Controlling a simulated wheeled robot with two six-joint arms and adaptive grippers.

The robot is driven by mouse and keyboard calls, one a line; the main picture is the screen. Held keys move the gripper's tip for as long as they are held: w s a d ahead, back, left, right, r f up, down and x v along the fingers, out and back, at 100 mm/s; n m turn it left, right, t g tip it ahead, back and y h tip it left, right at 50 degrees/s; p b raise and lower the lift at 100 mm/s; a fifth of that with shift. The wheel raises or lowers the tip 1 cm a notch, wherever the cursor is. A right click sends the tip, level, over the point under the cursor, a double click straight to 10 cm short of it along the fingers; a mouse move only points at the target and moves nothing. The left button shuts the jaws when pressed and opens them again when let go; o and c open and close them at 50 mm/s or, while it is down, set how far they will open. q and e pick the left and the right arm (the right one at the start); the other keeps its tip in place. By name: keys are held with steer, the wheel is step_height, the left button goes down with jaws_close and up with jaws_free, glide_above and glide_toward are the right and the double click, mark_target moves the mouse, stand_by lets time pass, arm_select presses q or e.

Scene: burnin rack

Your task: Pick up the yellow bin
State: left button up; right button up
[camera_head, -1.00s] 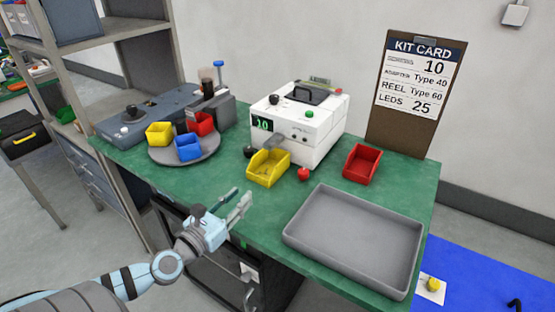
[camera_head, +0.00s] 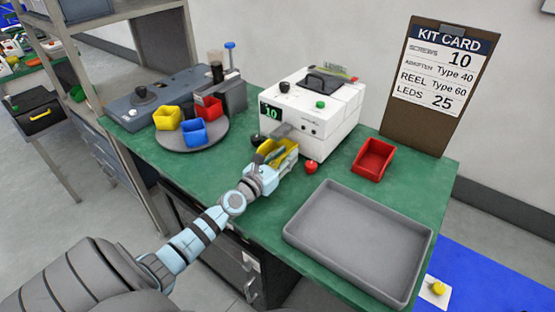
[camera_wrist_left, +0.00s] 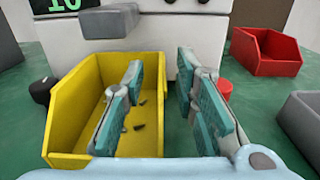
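A yellow bin (camera_head: 290,155) stands on the green bench in front of the white counting machine, partly hidden by my left gripper (camera_head: 268,164) in the head view. In the left wrist view the yellow bin (camera_wrist_left: 68,112) holds a few small dark pieces. My left gripper (camera_wrist_left: 160,75) is open there, with its left finger over the bin's inside and its right finger outside the right wall. The wall lies between the fingers; contact is not clear. A second yellow bin (camera_head: 167,119) sits on the round grey turntable. My right gripper is not in view.
The white machine (camera_head: 322,112) is close behind the bin, with its grey chute above it. A red knob (camera_head: 311,166) and a red bin (camera_head: 373,160) are to the right. A grey tray (camera_head: 350,285) fills the bench front right. The turntable (camera_head: 190,144) also holds blue and red bins.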

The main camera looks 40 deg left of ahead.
arm_select(q)
steer(key=shift+w+r, duration=0.1)
steer(key=shift+w, duration=0.6)
jaws_close()
